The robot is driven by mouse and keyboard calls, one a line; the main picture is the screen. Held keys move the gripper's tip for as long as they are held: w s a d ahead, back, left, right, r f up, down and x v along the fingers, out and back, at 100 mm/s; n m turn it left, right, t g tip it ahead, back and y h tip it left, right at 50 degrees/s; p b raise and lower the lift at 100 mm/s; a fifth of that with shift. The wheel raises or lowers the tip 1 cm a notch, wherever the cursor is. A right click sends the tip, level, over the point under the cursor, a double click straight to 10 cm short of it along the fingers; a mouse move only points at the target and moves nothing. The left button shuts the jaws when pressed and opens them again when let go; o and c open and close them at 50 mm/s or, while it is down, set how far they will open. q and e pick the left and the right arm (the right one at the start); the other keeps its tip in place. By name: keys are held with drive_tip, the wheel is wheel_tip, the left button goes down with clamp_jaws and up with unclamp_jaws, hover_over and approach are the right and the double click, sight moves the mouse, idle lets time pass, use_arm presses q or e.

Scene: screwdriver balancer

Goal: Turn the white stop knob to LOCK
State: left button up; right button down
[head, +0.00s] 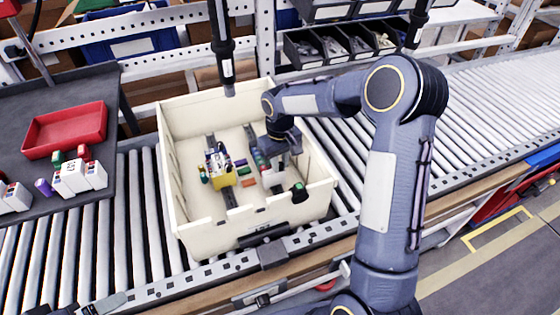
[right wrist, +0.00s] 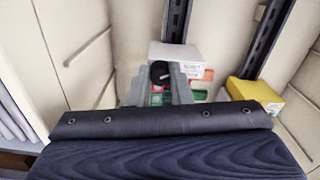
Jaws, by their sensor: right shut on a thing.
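I cannot make out a white stop knob or a LOCK mark in either view. My right gripper (head: 277,165) reaches down into the cream bin (head: 187,235), over its right part. In the right wrist view its two grey fingers (right wrist: 159,88) are closed around a small round black thing with a pale mark (right wrist: 158,71). A white box (right wrist: 190,55) lies just beyond the fingertips. In the head view the arm and hand hide most of what is held. A black tool with a white label (head: 223,55) hangs above the bin's back edge. My left gripper is not in view.
The bin stands on the roller conveyor (head: 350,150). Inside are dark rails (head: 230,197), a yellow box (head: 222,178) and small coloured blocks (head: 249,183). A green-ended black thing (head: 299,192) sits near its front right wall. A red tray (head: 65,130) and small boxes (head: 78,178) are left.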

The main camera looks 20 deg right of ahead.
sight(281, 164)
drive_tip(key=shift+n, duration=1.6)
drive_tip(key=c, duration=1.3)
unclamp_jaws()
drive_tip(key=shift+r, duration=3.9)
